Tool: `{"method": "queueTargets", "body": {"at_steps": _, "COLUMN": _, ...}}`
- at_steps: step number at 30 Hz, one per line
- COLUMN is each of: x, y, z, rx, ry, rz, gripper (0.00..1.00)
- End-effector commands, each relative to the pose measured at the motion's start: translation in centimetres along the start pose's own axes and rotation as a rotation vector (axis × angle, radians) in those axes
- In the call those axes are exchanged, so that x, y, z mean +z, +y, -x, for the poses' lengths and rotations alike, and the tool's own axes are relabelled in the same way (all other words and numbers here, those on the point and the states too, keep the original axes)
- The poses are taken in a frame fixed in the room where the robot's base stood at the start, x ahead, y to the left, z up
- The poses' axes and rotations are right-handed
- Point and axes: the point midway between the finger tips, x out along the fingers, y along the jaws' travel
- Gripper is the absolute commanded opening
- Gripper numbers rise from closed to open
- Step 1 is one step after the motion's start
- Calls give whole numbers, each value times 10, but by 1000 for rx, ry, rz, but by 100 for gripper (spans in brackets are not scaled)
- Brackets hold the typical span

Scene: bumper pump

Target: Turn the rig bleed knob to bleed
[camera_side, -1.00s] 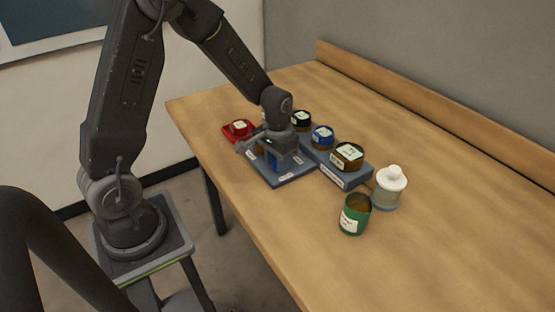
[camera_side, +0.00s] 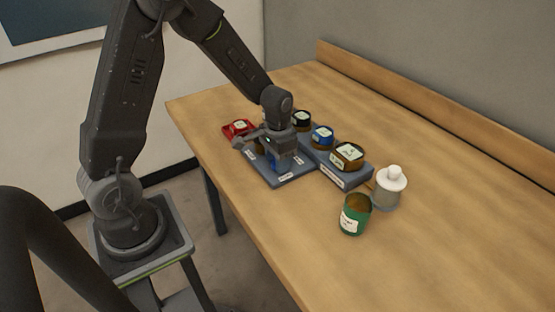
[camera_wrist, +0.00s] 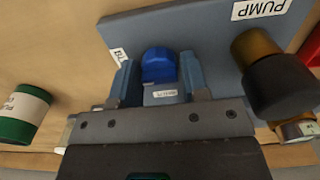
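A blue knob (camera_wrist: 159,66) stands on a blue-grey plate (camera_wrist: 190,25) with white labels, one of them reading PUMP. My gripper (camera_wrist: 160,68) is over the plate with a finger on each side of the knob. Both fingers look tight against its sides, with no clear gap. The small label below the knob is too small to read. In the side view my gripper (camera_side: 281,160) points down over the plate (camera_side: 288,181) and hides most of the knob.
A brass post with a black top (camera_wrist: 278,82) stands right of the knob. A red button box (camera_side: 238,129) is behind left. A block with several capped jars (camera_side: 347,157), a white-topped bottle (camera_side: 389,188) and a green can (camera_side: 355,215) are to the right. The front table is clear.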

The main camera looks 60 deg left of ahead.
Motion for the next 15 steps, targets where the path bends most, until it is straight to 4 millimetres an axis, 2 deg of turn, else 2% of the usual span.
{"method": "queueTargets", "body": {"at_steps": 1, "x": 0, "y": 0, "z": 0, "rx": 0, "ry": 0, "rz": 0, "gripper": 47}}
{"method": "queueTargets", "body": {"at_steps": 6, "x": 1, "y": 0, "z": -1, "rx": 1, "ry": -2, "rz": 1, "gripper": 61}}
{"method": "queueTargets", "body": {"at_steps": 15, "x": 0, "y": 0, "z": 4, "rx": 0, "ry": -1, "rz": 2, "gripper": 61}}
